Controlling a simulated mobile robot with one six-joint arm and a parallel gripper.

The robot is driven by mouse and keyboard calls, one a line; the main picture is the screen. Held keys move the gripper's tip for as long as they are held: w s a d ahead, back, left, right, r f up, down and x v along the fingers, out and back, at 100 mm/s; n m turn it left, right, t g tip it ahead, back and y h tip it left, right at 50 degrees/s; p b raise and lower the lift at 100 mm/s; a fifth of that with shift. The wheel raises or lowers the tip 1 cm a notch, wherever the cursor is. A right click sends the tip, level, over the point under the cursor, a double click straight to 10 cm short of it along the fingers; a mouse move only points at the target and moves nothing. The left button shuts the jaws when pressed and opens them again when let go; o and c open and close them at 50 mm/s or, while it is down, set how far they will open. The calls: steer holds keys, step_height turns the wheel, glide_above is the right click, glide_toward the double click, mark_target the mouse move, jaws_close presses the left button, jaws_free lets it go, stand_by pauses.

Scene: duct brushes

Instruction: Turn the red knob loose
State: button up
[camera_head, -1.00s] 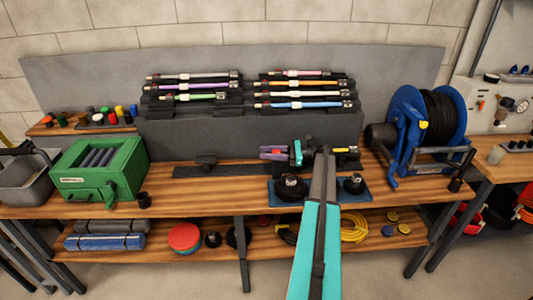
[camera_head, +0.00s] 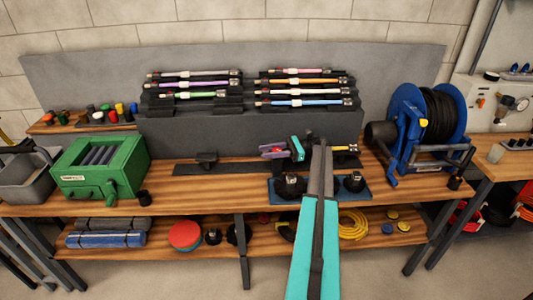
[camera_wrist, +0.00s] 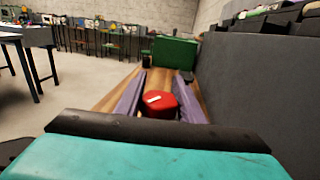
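The red knob (camera_wrist: 160,104) shows in the wrist view between my two purple-grey fingers, with a short white mark on it. It fills the gap, and both fingers appear to press against its sides. In the head view my gripper (camera_head: 268,152) is low over the back of the bench, pointing left, with a bit of red between its fingers. My teal and dark arm rises from the front and hides part of the bench there. What the knob sits on is hidden.
A grey rack (camera_head: 250,130) with several coloured brushes stands behind my gripper. A blue hose reel (camera_head: 405,130) is close on the right, a green box (camera_head: 100,170) on the left. A blue mat (camera_head: 330,193) with dark fittings lies below my arm. The bench's left-middle front is clear.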

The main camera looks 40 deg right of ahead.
steer(key=o, duration=0.3)
steer(key=shift+r, duration=0.1)
